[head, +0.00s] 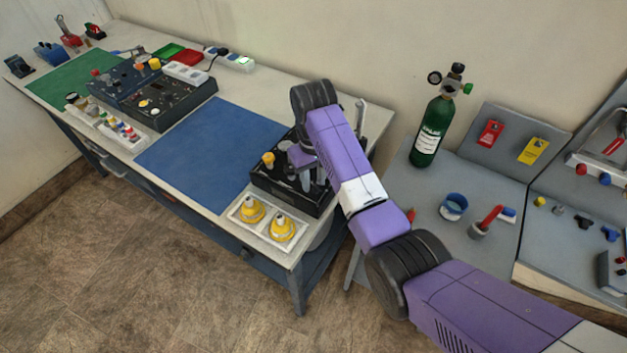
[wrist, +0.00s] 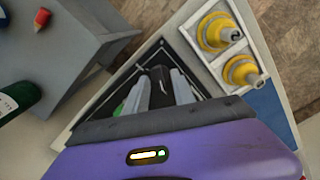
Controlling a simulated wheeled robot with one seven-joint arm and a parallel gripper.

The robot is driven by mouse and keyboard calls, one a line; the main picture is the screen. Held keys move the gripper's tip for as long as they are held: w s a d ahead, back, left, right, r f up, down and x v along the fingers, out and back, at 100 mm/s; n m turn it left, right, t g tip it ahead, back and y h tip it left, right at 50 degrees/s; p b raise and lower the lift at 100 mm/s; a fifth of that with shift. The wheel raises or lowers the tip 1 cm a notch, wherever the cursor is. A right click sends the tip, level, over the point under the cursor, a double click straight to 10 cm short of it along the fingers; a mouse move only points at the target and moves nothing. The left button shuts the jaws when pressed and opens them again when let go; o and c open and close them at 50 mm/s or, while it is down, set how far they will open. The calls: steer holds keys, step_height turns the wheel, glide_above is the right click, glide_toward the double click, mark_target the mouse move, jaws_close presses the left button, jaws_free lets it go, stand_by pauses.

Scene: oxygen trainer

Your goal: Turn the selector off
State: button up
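A black-framed trainer box (head: 268,182) sits at the right end of the workbench, with a yellow-topped knob (head: 268,159) and a round grey part on its top. My gripper (head: 305,178) points down over the right part of this box. In the wrist view, the two pale fingers of my gripper (wrist: 159,98) stand apart inside the box outline, with a dark upright piece (wrist: 160,76) between them. This piece may be the selector, but I cannot make out a label or its setting. Whether the fingers touch it is unclear. My arm and gripper hide part of the box.
A white tray (head: 238,216) with two yellow-and-white fittings stands against the box's front. A blue mat (head: 210,150) lies to the left. A green cylinder (head: 430,130) stands on the grey table at right. A dark control panel (head: 155,95) is farther left.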

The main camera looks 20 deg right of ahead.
mark_target(314, 184)
step_height(314, 184, up, 5)
steer(key=shift+f+b, duration=0.1)
steer(key=shift+b, duration=0.3)
steer(key=shift+w+d+r+p, duration=0.15)
steer(key=shift+r+p, duration=0.2)
steer(key=shift+r, duration=0.75)
steer(key=shift+a, duration=0.2)
